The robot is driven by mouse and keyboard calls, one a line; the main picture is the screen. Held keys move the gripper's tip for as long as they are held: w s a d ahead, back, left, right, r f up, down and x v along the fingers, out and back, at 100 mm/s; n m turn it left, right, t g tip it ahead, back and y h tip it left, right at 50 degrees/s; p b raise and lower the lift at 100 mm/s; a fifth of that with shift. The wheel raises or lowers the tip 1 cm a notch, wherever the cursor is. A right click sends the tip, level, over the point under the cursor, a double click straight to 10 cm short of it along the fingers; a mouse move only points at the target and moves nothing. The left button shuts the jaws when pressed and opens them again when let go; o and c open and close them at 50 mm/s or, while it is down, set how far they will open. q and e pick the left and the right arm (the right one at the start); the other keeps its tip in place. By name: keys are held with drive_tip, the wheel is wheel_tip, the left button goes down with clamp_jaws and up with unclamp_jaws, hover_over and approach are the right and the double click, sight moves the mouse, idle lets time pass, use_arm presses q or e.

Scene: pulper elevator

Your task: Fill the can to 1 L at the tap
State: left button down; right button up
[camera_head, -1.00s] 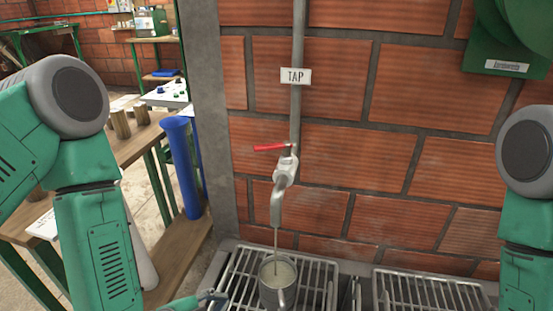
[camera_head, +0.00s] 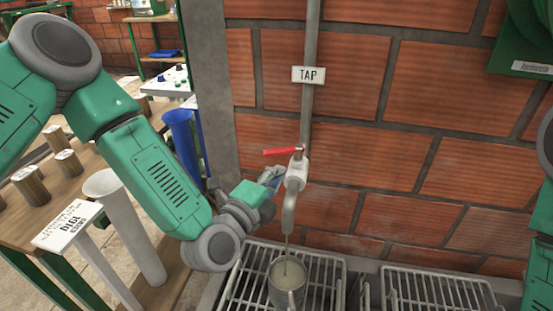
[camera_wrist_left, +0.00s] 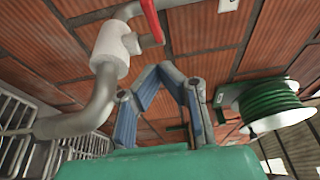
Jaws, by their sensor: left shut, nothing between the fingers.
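The grey metal can (camera_head: 287,294) stands upright on the slatted metal drain grate under the tap (camera_head: 291,190). A thin stream runs from the spout into the can, and cloudy liquid shows inside; I cannot read its level. The tap's red lever (camera_head: 283,151) points left; it also shows in the left wrist view (camera_wrist_left: 153,20). My left gripper (camera_head: 274,175) is just left of the tap body, below the lever. In the left wrist view its blue-padded fingers (camera_wrist_left: 160,70) meet at the tips, empty, beside the tap. My right gripper is out of view.
A second grate (camera_head: 435,290) lies to the right. A TAP sign (camera_head: 308,75) hangs on the pipe against the brick wall. A green hose reel (camera_wrist_left: 270,105) is on the wall. A wooden table (camera_head: 90,185) with cylinders stands left.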

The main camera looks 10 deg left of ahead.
sight(282, 154)
use_arm(q)
drive_tip(key=w, duration=0.1)
drive_tip(key=w+a, duration=0.1)
drive_tip(key=w, duration=0.2)
drive_tip(key=shift+w+a, duration=0.25)
drive_tip(key=shift+w, duration=0.1)
